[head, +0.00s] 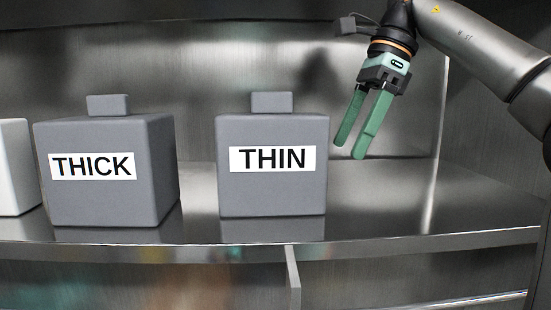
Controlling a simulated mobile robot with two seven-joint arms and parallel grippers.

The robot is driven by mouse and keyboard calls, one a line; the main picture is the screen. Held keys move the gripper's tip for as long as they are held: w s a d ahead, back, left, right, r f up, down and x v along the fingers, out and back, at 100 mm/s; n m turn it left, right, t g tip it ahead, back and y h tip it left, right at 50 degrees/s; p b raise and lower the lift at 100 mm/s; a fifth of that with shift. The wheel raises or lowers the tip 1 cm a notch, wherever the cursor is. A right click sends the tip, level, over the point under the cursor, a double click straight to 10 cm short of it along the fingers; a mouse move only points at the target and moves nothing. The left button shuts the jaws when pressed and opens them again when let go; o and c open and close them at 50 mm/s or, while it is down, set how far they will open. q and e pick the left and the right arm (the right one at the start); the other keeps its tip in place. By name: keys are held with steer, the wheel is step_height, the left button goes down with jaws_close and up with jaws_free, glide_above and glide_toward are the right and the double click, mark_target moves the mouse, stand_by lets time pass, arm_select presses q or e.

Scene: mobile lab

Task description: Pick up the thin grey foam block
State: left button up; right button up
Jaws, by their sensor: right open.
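The thin grey foam block (272,190) stands upright on the metal shelf in the middle of the head view. It has a white label reading THIN and a small grey knob (272,102) on top. My right gripper (350,150) hangs to the right of this block, its green fingers pointing down and slightly left. The fingers are apart with nothing between them, and they do not appear to touch the block. My left gripper is not in view.
A similar grey block labelled THICK (108,205) stands to the left, with a gap between the two. A white object (14,168) is cut off at the left edge. The metal shelf (420,205) is clear to the right. A metal wall stands behind.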

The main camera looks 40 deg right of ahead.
mark_target(272, 142)
steer(key=w+a, duration=0.4)
steer(key=a, duration=0.1)
steer(key=shift+a+r, duration=0.1)
steer(key=w+a, duration=0.2)
steer(key=w+a+p, duration=0.1)
steer(key=a, duration=0.1)
steer(key=shift+w+a+f, duration=0.15)
steer(key=shift+w+f, duration=0.05)
steer(key=shift+w, duration=0.2)
steer(key=shift+w+a+f, duration=0.1)
steer(key=shift+f, duration=0.3)
steer(key=c, duration=1.3)
